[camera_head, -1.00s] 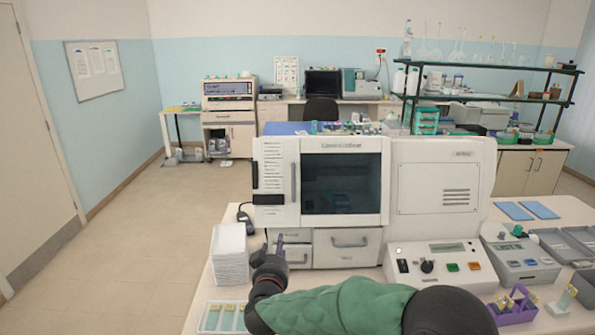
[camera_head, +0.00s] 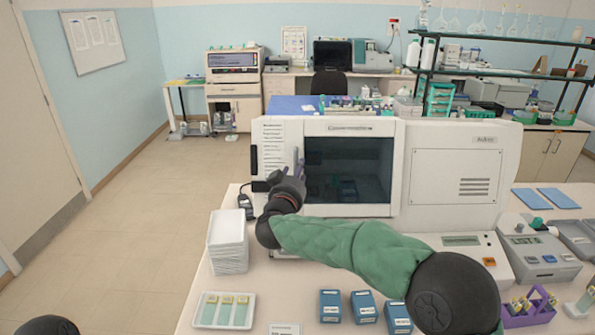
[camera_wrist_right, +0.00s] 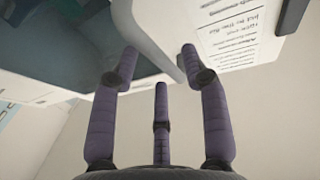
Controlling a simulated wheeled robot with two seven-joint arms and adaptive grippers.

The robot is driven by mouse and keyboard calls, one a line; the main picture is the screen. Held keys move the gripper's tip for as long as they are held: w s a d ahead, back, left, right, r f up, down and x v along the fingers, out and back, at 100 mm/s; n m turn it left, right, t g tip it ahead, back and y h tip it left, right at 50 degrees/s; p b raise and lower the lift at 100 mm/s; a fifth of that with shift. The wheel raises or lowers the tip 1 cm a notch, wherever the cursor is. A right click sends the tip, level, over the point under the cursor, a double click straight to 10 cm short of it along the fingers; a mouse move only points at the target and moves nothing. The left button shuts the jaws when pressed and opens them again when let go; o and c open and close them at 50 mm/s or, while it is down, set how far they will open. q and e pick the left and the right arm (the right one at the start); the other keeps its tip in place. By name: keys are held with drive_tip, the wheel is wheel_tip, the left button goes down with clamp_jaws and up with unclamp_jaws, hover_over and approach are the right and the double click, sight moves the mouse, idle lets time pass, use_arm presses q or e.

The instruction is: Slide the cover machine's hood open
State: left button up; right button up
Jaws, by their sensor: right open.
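The cover machine (camera_head: 455,180) is a large white unit on the near table. Its hood (camera_head: 350,127), with a dark window (camera_head: 349,170), looks shut. My right gripper (camera_head: 291,163) is at the left side of the hood front, beside the window, in front of where the vertical handle is. A dark bar (camera_wrist_right: 292,15), perhaps the handle, is at the upper right, apart from the fingers. My left gripper is out of view.
A stack of white trays (camera_head: 228,245) stands left of the machine. A slide tray (camera_head: 245,318) and several blue boxes (camera_head: 363,306) lie in front. A purple rack (camera_head: 530,308) and a grey device (camera_head: 540,255) are at the right.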

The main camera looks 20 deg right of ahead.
drive_tip(key=shift+x, duration=1.25)
clamp_jaws()
drive_tip(key=shift+d, duration=0.1)
